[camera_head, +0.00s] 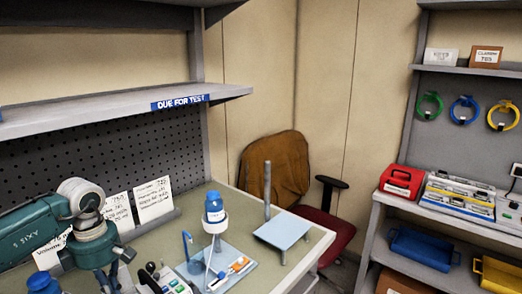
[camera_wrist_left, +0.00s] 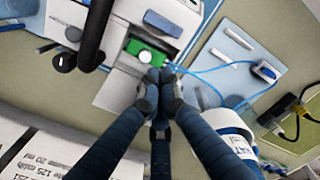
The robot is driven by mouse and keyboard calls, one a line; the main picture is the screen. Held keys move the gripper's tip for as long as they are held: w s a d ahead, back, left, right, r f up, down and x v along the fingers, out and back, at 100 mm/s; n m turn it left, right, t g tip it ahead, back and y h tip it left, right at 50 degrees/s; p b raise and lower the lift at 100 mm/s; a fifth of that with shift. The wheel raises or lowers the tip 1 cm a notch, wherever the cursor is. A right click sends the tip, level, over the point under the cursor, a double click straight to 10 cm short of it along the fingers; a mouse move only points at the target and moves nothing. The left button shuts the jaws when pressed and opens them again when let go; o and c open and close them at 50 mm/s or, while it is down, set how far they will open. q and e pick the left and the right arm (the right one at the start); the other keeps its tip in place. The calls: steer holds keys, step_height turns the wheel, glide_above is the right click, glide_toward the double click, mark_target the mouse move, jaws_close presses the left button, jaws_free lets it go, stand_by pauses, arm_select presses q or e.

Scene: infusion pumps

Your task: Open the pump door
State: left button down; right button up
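The pump is a light-grey box (camera_wrist_left: 160,22), seen from above at the top of the left wrist view. It has a blue part, a red mark and a green part with a round white knob (camera_wrist_left: 147,52). A flat pale panel (camera_wrist_left: 117,92) sticks out beside the green part; I cannot tell for sure that it is the door. In the head view the pump (camera_head: 170,281) is partly cut off at the bottom edge. My left gripper (camera_wrist_left: 160,82) has its dark fingertips together just in front of the green part and panel. No held object shows between them; contact is unclear. My right gripper is out of view.
A thin blue tube runs from the pump to a pale blue tray (camera_head: 236,267). A blue-capped bottle (camera_head: 214,212) stands close to the gripper. White cards (camera_head: 153,200) lean at the back. A metal post (camera_head: 267,190) and square plate (camera_head: 281,230) stand farther right.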

arm_select(q)
step_height(320, 180, up, 8)
steer(key=p, duration=0.5)
steer(key=shift+f, duration=0.15)
stand_by(0.3)
